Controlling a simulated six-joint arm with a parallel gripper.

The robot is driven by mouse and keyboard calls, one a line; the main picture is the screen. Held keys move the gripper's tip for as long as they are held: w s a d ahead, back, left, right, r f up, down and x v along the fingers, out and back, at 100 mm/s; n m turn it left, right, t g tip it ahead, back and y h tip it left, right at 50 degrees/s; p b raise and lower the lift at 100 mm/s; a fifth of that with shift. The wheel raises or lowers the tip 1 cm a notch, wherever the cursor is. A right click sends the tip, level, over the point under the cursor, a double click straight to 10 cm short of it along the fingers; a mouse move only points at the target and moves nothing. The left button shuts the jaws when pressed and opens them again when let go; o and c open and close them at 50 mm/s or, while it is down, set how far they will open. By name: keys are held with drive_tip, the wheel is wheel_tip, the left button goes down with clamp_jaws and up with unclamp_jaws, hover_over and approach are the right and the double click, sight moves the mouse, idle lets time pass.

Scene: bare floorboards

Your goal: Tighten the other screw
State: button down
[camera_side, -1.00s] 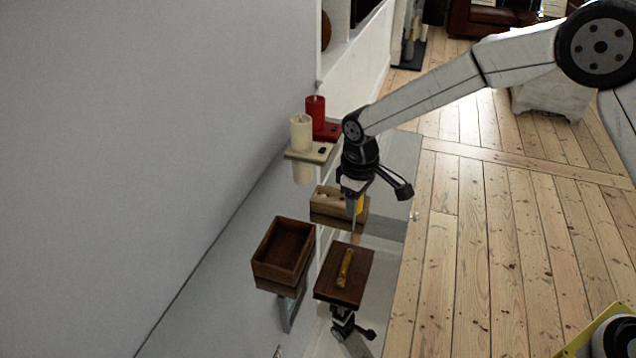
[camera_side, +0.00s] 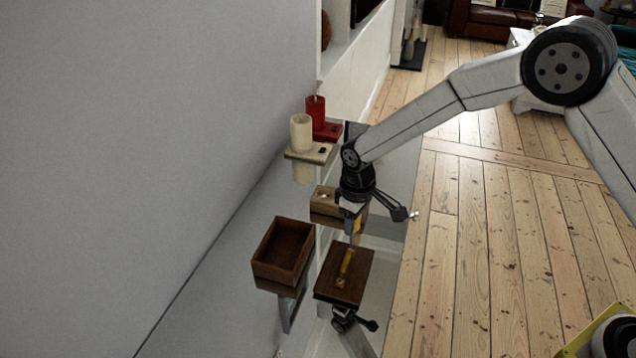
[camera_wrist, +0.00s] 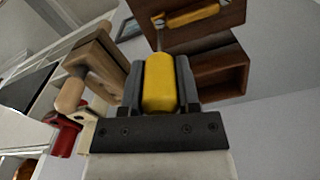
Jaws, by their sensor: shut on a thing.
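My gripper (camera_side: 356,222) is shut on a screwdriver with a yellow handle (camera_wrist: 160,85). Its thin shaft (camera_wrist: 159,42) points at the far end of a yellow bar handle (camera_side: 346,264) on a dark wooden piece (camera_side: 330,287). In the wrist view the tip is by the screw (camera_wrist: 158,20) at one end of the bar handle (camera_wrist: 190,14). I cannot tell whether the tip touches it. Another small screw-like spot shows at the bar's near end in the side view (camera_side: 341,283).
An open dark wooden box (camera_side: 267,268) stands to the left. A light wooden block (camera_side: 322,205) is behind my gripper. Floorboards (camera_side: 480,250) lie clear to the right.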

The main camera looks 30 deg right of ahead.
drive_tip(key=shift+f, duration=0.15)
drive_tip(key=n, duration=0.3)
drive_tip(key=shift+n, duration=0.4)
drive_tip(key=n, duration=0.4)
drive_tip(key=shift+f, duration=0.65)
idle(1.9)
drive_tip(key=shift+m, duration=1.9)
